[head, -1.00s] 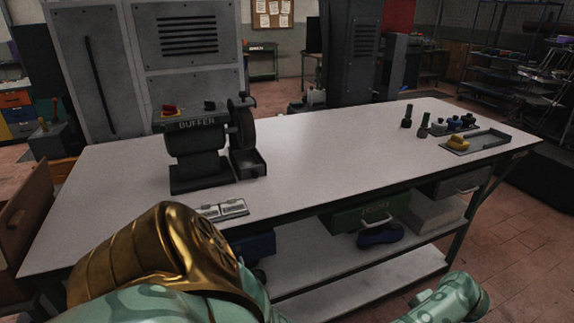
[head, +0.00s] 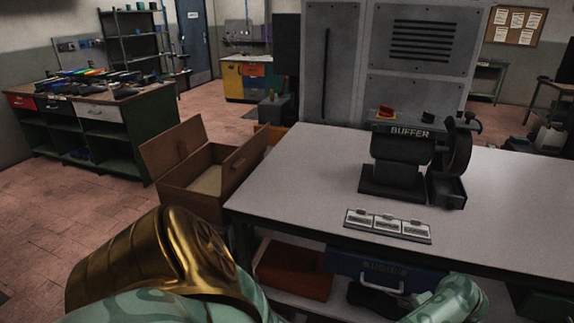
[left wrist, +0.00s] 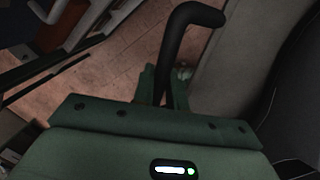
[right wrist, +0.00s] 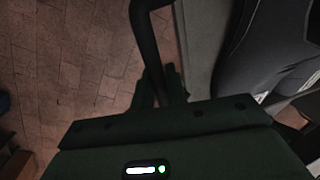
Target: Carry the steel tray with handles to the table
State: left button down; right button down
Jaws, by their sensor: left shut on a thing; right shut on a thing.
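The steel tray is not in the head view; its black bent handles and what looks like its grey side (left wrist: 232,60) show in the wrist views. My left gripper (left wrist: 165,88) is shut on one handle (left wrist: 186,20). My right gripper (right wrist: 160,88) is shut on the other handle (right wrist: 145,30), beside a grey strip (right wrist: 207,45) that looks like the tray. What lies on the tray, if anything, I cannot tell. In the head view a light-topped table (head: 310,185) stands ahead to the right. Both grippers are hidden there.
A black buffer (head: 400,165) and a label plate (head: 388,226) are on the table. An open brown box (head: 195,180) stands at its left end. A green bench (head: 95,140) with dark items stands at far left. Tiled floor (head: 60,220) between is clear.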

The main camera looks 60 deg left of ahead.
aim_at(287, 215)
jog(key=u, duration=1.2)
